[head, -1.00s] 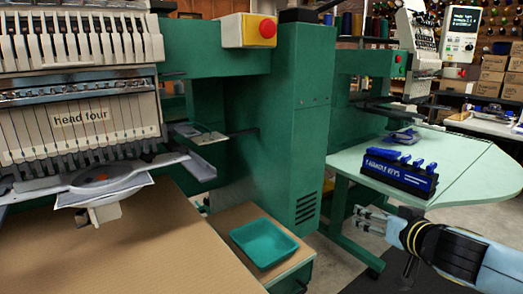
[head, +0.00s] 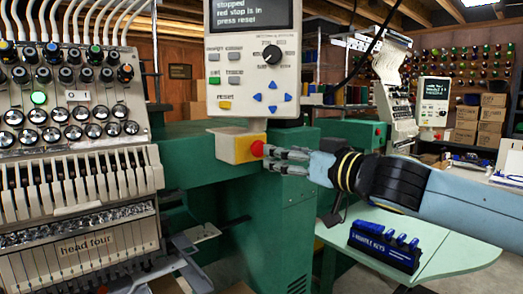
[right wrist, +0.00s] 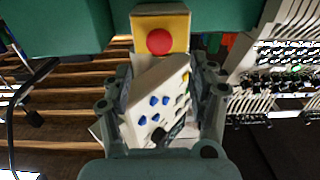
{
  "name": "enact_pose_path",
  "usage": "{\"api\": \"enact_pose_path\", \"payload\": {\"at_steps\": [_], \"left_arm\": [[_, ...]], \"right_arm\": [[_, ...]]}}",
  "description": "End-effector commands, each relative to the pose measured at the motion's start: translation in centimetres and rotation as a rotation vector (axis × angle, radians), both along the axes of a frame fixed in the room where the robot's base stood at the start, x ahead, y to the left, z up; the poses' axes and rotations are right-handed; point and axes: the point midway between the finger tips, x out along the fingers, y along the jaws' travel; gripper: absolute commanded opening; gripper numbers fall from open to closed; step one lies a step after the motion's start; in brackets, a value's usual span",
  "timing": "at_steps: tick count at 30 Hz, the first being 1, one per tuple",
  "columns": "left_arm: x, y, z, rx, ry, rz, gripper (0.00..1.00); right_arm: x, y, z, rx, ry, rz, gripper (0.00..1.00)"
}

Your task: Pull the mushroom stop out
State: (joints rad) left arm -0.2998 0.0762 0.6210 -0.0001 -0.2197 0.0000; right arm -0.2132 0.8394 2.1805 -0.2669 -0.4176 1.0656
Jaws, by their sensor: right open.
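The red mushroom stop (head: 257,148) sits on a yellow and white box (head: 226,149) on the green machine beam. My right gripper (head: 272,154) is just to the right of the stop in the head view, fingers pointing at it. In the right wrist view, the red stop (right wrist: 160,41) shows ahead of the open fingers (right wrist: 160,70), central and beyond their tips. Nothing is held. Whether a fingertip touches the stop I cannot tell. My left gripper is out of view.
A control panel (head: 223,66) hangs right above the box; its screen reads "stopped, red stop is in, press reset". The head four machine (head: 80,245) fills the left. A green table (head: 465,252) with a blue handle-key rack (head: 385,247) stands lower right.

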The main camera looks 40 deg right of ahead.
Motion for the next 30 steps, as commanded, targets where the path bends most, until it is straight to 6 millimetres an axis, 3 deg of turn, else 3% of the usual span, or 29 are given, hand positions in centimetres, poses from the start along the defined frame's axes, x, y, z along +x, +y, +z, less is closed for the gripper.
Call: {"api": "enact_pose_path", "payload": {"at_steps": [15,29,30], "left_arm": [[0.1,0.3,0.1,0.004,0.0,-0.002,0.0],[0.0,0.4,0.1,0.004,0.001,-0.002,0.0],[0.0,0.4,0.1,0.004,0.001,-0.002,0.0]], "right_arm": [[6.8,0.4,0.1,0.006,0.0,-0.004,0.59],[7.9,0.6,-0.1,-0.001,0.002,-0.001,0.59],[7.9,0.6,-0.1,-0.001,0.002,-0.001,0.54]]}}
